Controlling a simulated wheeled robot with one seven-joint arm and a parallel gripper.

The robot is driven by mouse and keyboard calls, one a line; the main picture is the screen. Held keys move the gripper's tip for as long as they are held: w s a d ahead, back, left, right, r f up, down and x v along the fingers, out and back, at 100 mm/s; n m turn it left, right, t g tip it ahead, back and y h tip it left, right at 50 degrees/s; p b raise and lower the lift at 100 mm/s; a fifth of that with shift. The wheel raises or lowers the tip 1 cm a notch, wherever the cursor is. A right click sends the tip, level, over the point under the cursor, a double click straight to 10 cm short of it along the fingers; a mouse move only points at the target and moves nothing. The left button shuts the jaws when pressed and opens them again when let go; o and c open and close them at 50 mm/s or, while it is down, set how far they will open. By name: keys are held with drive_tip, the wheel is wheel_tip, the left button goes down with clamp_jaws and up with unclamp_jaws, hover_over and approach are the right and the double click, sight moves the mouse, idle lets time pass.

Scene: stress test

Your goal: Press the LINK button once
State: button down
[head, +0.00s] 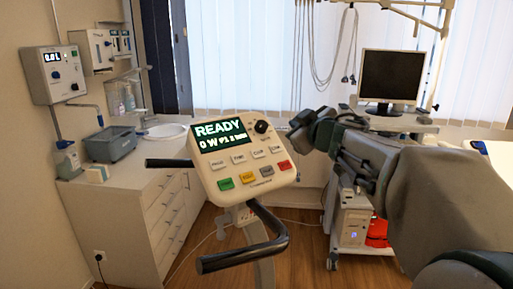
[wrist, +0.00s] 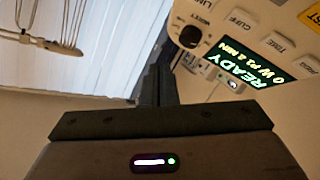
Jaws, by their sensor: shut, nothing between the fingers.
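The console (head: 243,150) has a lit screen reading READY and rows of buttons below it. The LINK button (head: 277,149) is the rightmost of the upper row, with a pale face. In the wrist view the word LINK (wrist: 196,3) shows at the top edge, partly cut off. My gripper (head: 298,133) is just right of the console in the head view, apart from the button as far as I can see. In the wrist view its dark fingers (wrist: 158,82) are closed together and empty, left of the console face.
A black knob (head: 261,127) stands up from the console near the LINK button. A dark handlebar (head: 250,250) curves out below the console. A drawer cabinet (head: 165,210) stands left, and a trolley with a monitor (head: 391,77) stands behind my arm.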

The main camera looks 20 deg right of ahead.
sight(276, 148)
drive_tip(key=w+f+b, duration=0.1)
drive_tip(key=b, duration=0.1)
drive_tip(key=w+f+b, duration=0.1)
drive_tip(key=f+b, duration=0.1)
drive_tip(key=w+a+f+b, duration=0.1)
drive_tip(key=f+b, duration=0.1)
drive_tip(key=shift+w+f, duration=0.2)
drive_tip(key=shift+w, duration=0.05)
drive_tip(key=shift+w+a+f+b, duration=0.25)
drive_tip(key=shift+w+f+b, duration=0.45)
drive_tip(key=shift+w+f, duration=0.05)
idle(1.4)
drive_tip(key=shift+w+f, duration=0.3)
drive_tip(key=shift+w+a+f, duration=0.15)
drive_tip(key=shift+w+f, duration=0.05)
drive_tip(key=shift+f, duration=0.15)
idle(0.6)
drive_tip(key=shift+r, duration=0.1)
drive_tip(key=shift+s+r+p, duration=0.4)
drive_tip(key=shift+r+p, duration=0.1)
drive_tip(key=shift+p, duration=0.1)
idle(0.3)
